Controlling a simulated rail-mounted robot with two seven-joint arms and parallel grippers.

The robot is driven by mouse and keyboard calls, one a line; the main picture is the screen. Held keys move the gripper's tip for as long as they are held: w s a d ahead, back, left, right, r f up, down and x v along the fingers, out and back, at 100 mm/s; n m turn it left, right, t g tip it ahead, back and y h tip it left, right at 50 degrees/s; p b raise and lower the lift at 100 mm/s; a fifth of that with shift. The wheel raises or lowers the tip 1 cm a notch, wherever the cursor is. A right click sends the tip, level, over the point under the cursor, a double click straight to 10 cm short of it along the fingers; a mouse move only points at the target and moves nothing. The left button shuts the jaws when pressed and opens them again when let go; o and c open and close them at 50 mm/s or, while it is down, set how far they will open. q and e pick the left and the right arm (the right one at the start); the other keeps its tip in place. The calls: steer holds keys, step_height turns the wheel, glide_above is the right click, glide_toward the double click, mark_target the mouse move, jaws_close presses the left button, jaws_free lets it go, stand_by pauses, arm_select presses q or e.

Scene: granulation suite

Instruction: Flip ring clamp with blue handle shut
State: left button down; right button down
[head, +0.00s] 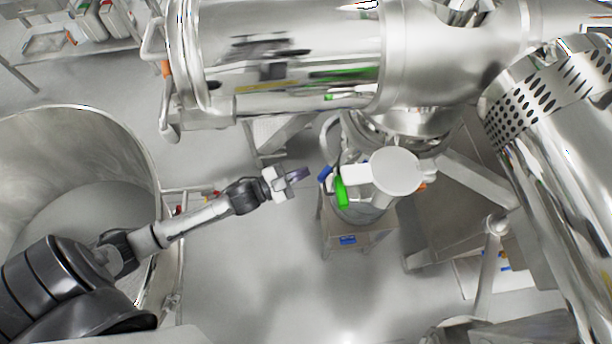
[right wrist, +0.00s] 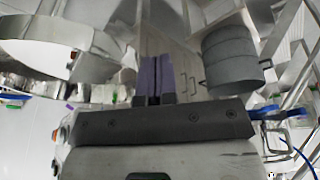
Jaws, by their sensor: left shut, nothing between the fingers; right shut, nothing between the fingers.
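The blue handle (head: 325,173) of the ring clamp shows in the head view. It sticks out on the left side of the round steel vessel neck (head: 357,215) in the middle. The clamp's ring is mostly hidden, so I cannot tell how far it stands open. My left gripper (head: 304,174), with purple fingers, is shut and empty, a short gap left of the blue handle. My right gripper (right wrist: 152,78) is shut and empty in the right wrist view, and I do not see it in the head view.
A green handle (head: 342,192) sits just right of the blue one, beside a pale round cap (head: 395,172). A large steel cylinder (head: 290,55) spans above. A big open drum (head: 150,150) stands left. A perforated steel cylinder (head: 545,110) stands right. Floor below centre is clear.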

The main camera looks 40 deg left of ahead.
mark_target(319, 175)
arm_select(q)
steer(key=s+a+f+n+g+h+b, duration=0.1)
steer(key=s+a+f+n+g, duration=0.2)
steer(key=a, duration=0.2)
steer(key=s+a+f+n+g+h, duration=0.1)
steer(key=s+a+f+n+g, duration=0.15)
steer(key=a, duration=0.25)
steer(key=w+d+r+n+t+h+p, duration=0.1)
steer(key=w+d+n, duration=0.6)
steer(key=n, duration=0.8)
steer(key=shift+d+r+t+h+p, duration=0.4)
steer(key=shift+d+r+p, duration=0.45)
steer(key=shift+d, duration=0.9)
